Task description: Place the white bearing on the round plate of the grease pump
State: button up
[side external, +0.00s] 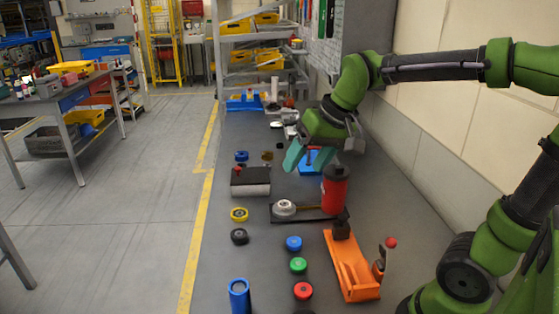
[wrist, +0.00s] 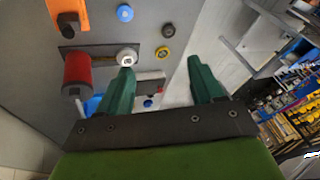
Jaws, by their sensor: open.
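The grease pump has a dark base (side external: 312,216) with a red cylinder (side external: 335,190) at its right end. At its left end, a white bearing (side external: 284,205) appears to lie flat on the pale round plate (side external: 284,212); the two are hard to tell apart at this size. In the wrist view the white bearing (wrist: 127,56) shows just beyond the left fingertip, with the red cylinder (wrist: 77,72) further left. My gripper (side external: 308,162) is open, its teal fingers wide apart and empty, above and behind the pump. The wrist view shows both fingers (wrist: 160,68) with nothing between them.
Yellow (side external: 239,214), black (side external: 239,237), blue (side external: 294,243), green (side external: 298,265) and red (side external: 303,291) rings lie nearby. An orange fixture (side external: 352,268) stands at front right, a grey-black block (side external: 250,182) to the left. A blue fixture (side external: 312,161) is behind the fingers.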

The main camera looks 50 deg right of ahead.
jog(key=s+a+f+t, duration=0.2)
jog(key=s+a, duration=0.1)
jog(key=s, duration=0.6)
jog(key=shift+a+f+n+y, duration=0.15)
jog(key=shift+a+n+y, duration=0.25)
